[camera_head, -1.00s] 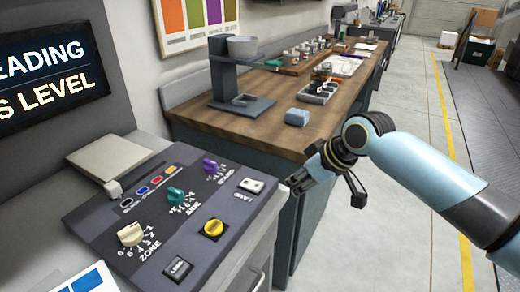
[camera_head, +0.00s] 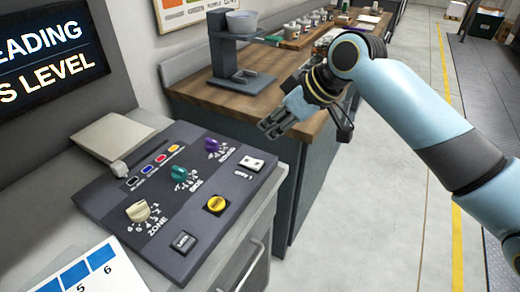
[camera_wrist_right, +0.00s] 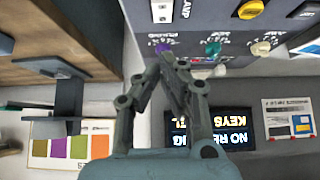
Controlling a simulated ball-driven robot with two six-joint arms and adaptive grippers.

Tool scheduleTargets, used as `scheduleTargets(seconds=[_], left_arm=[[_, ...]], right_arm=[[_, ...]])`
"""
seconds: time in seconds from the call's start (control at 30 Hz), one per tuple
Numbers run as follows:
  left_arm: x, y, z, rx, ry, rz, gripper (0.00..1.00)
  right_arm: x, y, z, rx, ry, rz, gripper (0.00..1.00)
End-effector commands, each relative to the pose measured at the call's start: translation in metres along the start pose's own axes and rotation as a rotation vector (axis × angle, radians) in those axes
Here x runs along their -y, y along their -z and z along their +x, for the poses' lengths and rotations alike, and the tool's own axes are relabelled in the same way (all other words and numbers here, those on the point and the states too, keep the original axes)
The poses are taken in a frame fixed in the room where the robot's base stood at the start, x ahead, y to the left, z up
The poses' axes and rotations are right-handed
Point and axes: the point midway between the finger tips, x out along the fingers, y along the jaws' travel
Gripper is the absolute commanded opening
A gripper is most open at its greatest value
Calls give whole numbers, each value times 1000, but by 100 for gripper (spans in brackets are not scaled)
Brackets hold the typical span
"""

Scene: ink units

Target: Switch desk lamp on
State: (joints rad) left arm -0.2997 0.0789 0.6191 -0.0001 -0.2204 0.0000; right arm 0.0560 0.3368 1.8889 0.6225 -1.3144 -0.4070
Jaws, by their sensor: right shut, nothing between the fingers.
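A white rocker switch (camera_head: 250,163) sits at the far right corner of the dark console panel (camera_head: 165,245), beside a label that appears to read LAMP. It also shows at the top of the right wrist view (camera_wrist_right: 161,11). I cannot tell which way the rocker is tipped. My right gripper (camera_head: 270,127) is shut and empty, in the air above and beyond the switch, apart from it. In the right wrist view its fingers (camera_wrist_right: 174,60) are together. No desk lamp is clearly recognisable. My left gripper is not in view.
The panel also bears a cream knob (camera_head: 138,211), a teal knob (camera_head: 179,172), a purple knob (camera_head: 212,145), a yellow button (camera_head: 216,203) and a dark square button (camera_head: 184,242). A wooden bench (camera_head: 210,97) with a stand (camera_head: 226,55) lies behind.

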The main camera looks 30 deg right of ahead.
Motion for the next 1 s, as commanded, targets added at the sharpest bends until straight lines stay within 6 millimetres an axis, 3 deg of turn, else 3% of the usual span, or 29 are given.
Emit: scheduleTargets(seconds=[0.27,0.4,0.6,1.0], left_arm=[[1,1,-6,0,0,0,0],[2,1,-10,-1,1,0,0],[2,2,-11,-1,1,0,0],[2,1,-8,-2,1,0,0]], right_arm=[[2,1,59,0,4,3,0],[1,-16,72,1,1,0,0],[1,-27,83,1,0,-1,0],[0,-32,86,-11,0,-2,0]])
